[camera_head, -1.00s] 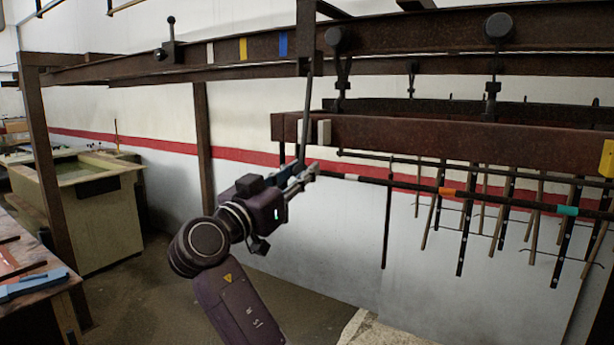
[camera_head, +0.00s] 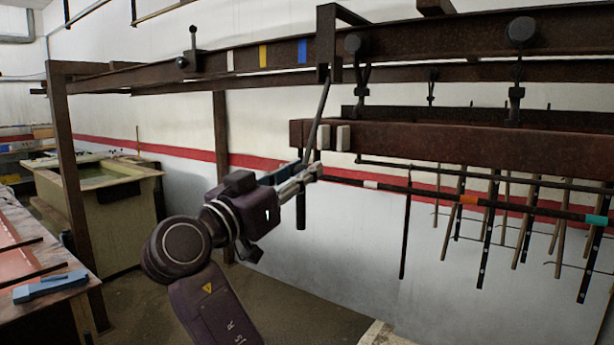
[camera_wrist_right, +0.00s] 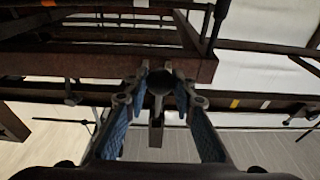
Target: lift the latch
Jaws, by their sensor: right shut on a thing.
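The latch appears to be the thin dark lever (camera_head: 317,118) hanging from a bracket under the upper rail; I cannot be sure. It slants, its lower end to the left. My right gripper (camera_head: 308,176) is at this lower end, just below the left end of the rusty beam. In the right wrist view the fingers (camera_wrist_right: 160,88) are shut around a dark round end of the lever (camera_wrist_right: 159,82). The fingers partly hide that end. My left gripper is not in view.
The rusty beam (camera_head: 420,138) carries two pale blocks (camera_head: 343,137) near its left end. Hanging rods (camera_head: 488,230) fill the right side. The upper rail (camera_head: 240,60) has coloured marks and a ball-topped handle (camera_head: 192,52). A tank (camera_head: 110,215) stands left; the floor below is clear.

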